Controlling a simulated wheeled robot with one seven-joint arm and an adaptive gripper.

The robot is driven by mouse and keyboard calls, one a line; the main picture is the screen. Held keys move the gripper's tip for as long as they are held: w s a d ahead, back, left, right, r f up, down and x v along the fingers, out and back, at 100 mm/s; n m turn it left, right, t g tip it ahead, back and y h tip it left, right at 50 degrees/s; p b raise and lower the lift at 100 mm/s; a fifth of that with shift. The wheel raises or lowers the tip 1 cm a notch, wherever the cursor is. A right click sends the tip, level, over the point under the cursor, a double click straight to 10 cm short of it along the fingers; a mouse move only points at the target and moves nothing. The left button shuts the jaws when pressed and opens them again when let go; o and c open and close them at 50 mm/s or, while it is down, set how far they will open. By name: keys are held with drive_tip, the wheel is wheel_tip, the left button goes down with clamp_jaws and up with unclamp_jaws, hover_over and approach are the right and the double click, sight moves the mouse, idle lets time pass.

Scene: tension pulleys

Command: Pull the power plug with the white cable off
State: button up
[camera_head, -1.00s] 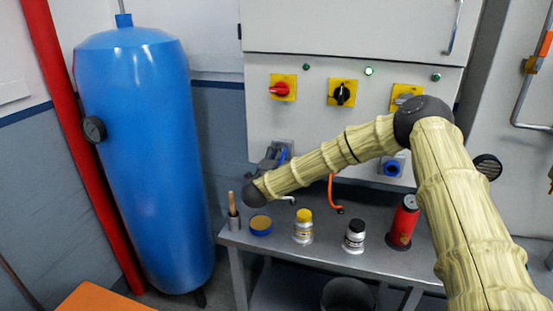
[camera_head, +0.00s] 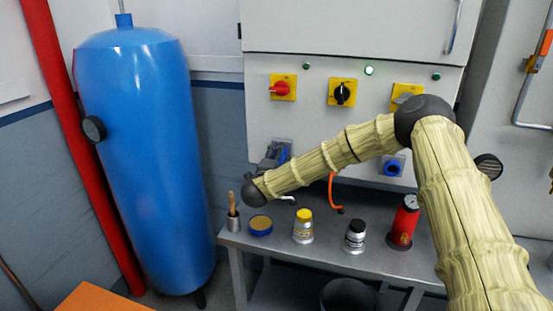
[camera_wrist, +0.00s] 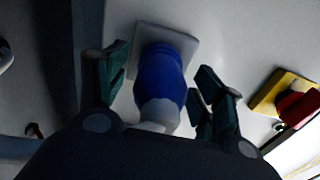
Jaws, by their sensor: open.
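In the wrist view a blue plug (camera_wrist: 160,78) with a white lower end (camera_wrist: 158,112) sits at a pale square plate (camera_wrist: 181,43) on the panel. My gripper (camera_wrist: 160,80) is open, with one dark green finger on each side of the plug. Whether either finger touches it, I cannot tell. In the head view my gripper (camera_head: 272,153) is at the panel's lower left, above the table, and partly hides the plug. A short piece of white cable (camera_head: 288,198) shows below my forearm; the rest is hidden.
An orange cable (camera_head: 332,192) hangs to the right. A blue socket (camera_head: 393,168) is farther right. On the table (camera_head: 285,240) stand a yellow-capped jar (camera_head: 303,228), a black-capped jar (camera_head: 355,237) and a red cylinder (camera_head: 403,222). A blue tank (camera_head: 145,160) stands at the left.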

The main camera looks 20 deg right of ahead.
idle(0.5)
drive_tip(key=c, duration=1.4)
drive_tip(key=shift+s+a, duration=0.1)
drive_tip(key=shift+c, duration=0.2)
drive_tip(key=shift+f, duration=0.1)
drive_tip(key=shift+s+a+b, duration=0.25)
drive_tip(key=shift+s+b, duration=0.05)
drive_tip(key=shift+s, duration=0.05)
drive_tip(key=shift+s+a, duration=0.2)
drive_tip(key=shift+s, duration=0.05)
drive_tip(key=shift+s, duration=0.1)
drive_tip(key=shift+s+a, duration=0.35)
drive_tip(key=shift+s, duration=0.1)
drive_tip(key=shift+s+a, duration=0.1)
drive_tip(key=shift+s, duration=0.1)
